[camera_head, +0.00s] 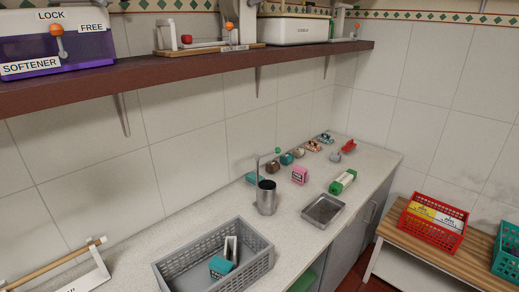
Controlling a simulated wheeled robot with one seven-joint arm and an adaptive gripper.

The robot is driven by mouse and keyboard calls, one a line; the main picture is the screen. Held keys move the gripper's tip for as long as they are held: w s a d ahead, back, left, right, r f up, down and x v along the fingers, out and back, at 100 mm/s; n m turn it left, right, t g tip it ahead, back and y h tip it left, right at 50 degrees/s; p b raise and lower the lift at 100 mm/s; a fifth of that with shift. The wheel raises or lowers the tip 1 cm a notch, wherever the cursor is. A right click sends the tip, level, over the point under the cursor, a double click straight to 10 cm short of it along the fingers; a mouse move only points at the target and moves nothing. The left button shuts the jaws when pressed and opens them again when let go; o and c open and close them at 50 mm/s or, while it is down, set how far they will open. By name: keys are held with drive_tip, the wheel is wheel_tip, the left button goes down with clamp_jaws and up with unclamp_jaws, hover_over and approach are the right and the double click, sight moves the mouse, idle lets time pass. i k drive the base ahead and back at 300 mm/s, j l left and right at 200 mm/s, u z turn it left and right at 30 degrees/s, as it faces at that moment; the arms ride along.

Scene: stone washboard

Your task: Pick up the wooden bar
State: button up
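A pale wooden bar (55,263) shows at the lower left of the head view. It is a long thin rod, lying slanted, with its upper right end at a white bracket-like piece (97,262) on the counter. The left end of the bar runs towards the picture's lower left corner, where another white part shows at the edge. I cannot tell how the bar is fixed to the white piece. My gripper is not in view.
A grey basket (172,275) holding a teal block stands right of the bar on the counter (300,220). Farther back are a metal cup (266,199), a metal tray (323,222) and several small items. A brown shelf (180,63) overhangs the counter along the wall.

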sight(102, 240)
drive_tip(key=u, duration=2.05)
